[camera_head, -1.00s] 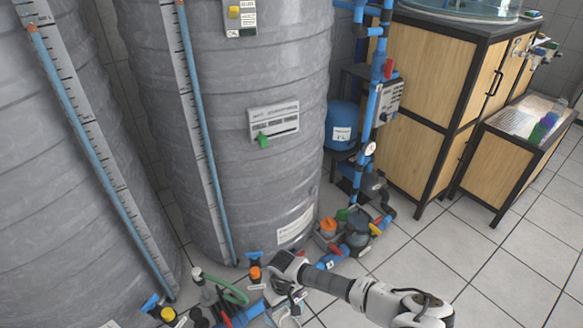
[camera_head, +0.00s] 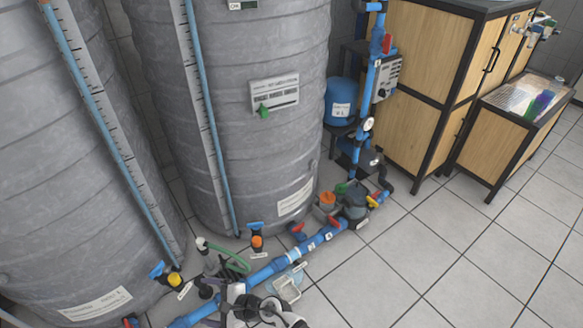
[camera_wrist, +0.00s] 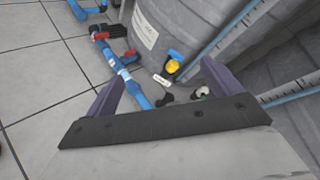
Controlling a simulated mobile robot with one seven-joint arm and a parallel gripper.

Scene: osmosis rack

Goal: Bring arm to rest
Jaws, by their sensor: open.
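My gripper (camera_wrist: 160,86) shows in the wrist view as two purple fingers standing wide apart, with nothing between them. Beyond the fingers are the blue floor pipe (camera_wrist: 138,92), a valve with a yellow and blue handle (camera_wrist: 173,66) and the foot of a grey tank (camera_wrist: 185,28). In the head view, part of my arm (camera_head: 268,312) is at the bottom edge, just in front of the blue pipe (camera_head: 262,274). The fingers are hard to make out there. I cannot tell whether anything touches the pipe.
Two large grey tanks (camera_head: 262,148) fill the left and middle. Valves with orange and yellow parts (camera_head: 257,242) and a green hose (camera_head: 232,258) stand near the pipe. A small clear container (camera_head: 287,288) is beside my arm. Wooden cabinets (camera_head: 440,85) stand right; the tiled floor (camera_head: 450,255) is clear.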

